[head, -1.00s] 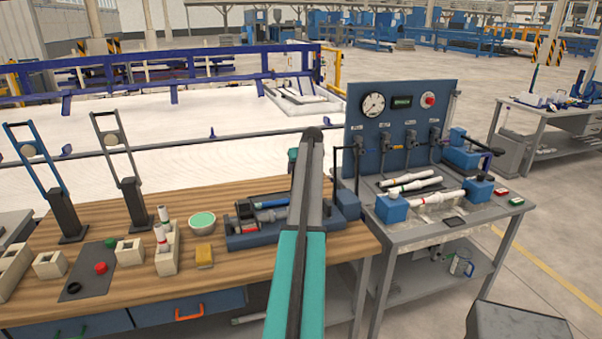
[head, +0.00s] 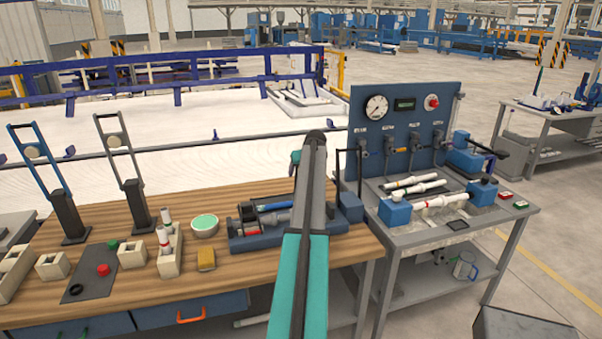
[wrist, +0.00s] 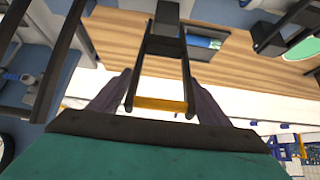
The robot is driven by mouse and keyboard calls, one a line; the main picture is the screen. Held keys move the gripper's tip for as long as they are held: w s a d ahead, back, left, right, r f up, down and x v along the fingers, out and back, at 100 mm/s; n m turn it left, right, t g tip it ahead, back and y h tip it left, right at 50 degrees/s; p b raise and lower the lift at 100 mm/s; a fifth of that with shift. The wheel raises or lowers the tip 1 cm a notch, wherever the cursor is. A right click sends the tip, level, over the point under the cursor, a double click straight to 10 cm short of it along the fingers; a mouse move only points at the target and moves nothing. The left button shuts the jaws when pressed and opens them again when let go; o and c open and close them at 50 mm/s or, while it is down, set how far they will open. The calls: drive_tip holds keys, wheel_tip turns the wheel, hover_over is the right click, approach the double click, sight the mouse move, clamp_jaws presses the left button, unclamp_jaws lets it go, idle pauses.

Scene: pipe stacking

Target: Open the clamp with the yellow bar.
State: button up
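The yellow bar (wrist: 160,104) crosses the end of a black clamp frame (wrist: 184,68) in the wrist view. My gripper (wrist: 160,82) has its two dark fingers spread wide, one on each side of the frame, with the bar between them. I cannot tell whether either finger touches it. In the head view my arm covers the yellow bar and most of my gripper. The dark blue fixture (head: 240,243) beside the arm holds pieces, one of them a blue pipe (head: 275,206).
Two upright lever clamps (head: 66,215) (head: 138,205) stand at the left of the wooden table. A grey test bench (head: 430,235) with a blue gauge panel (head: 405,110) stands at the right.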

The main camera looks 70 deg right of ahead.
drive_tip(key=shift+s+a+r, duration=0.1)
drive_tip(key=shift+r, duration=0.05)
drive_tip(key=b+v, duration=0.4)
drive_tip(key=v, duration=0.9)
drive_tip(key=shift+a+r, duration=0.15)
drive_tip(key=shift+r, duration=0.15)
drive_tip(key=shift+s, duration=0.1)
idle(0.4)
